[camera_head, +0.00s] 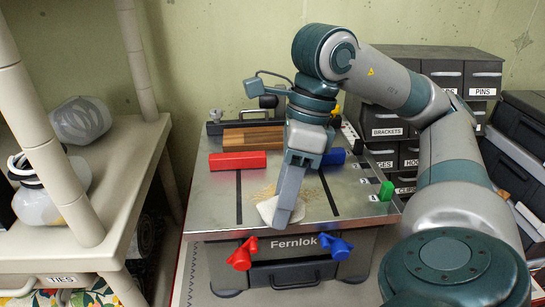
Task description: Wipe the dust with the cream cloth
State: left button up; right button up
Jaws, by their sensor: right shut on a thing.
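My right gripper (287,218) points down over the metal worktop (220,205) and is shut on the cream cloth (268,210). The cloth shows as a pale patch around the fingertips, resting on or very close to the worktop; the gripper covers part of it. Tan, speckled dust (268,190) lies around and behind the cloth, with some to the right of the fingers (311,195). My left gripper is not in view.
A red block (237,160), a wooden block (253,136), a blue block (334,157) and a green piece (386,191) stand on the worktop. Labelled drawers (386,132) are behind right. A shelf (130,150) stands left. Red (241,255) and blue (336,247) knobs are at the front.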

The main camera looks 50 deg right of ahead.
jog(key=shift+d, duration=0.2)
jog(key=shift+w+d, duration=0.6)
jog(key=shift+w+d+r+b, duration=0.1)
jog(key=shift+w+d+b, duration=0.35)
jog(key=shift+w, duration=0.3)
jog(key=shift+w+d, duration=0.1)
jog(key=shift+w+d+b, duration=0.3)
jog(key=shift+w+d, duration=0.15)
jog(key=shift+w, duration=0.15)
jog(key=shift+w+d, duration=0.55)
jog(key=shift+w, duration=0.05)
jog(key=shift+w+d, duration=0.1)
jog(key=shift+w+d, duration=1)
jog(key=shift+w, duration=0.1)
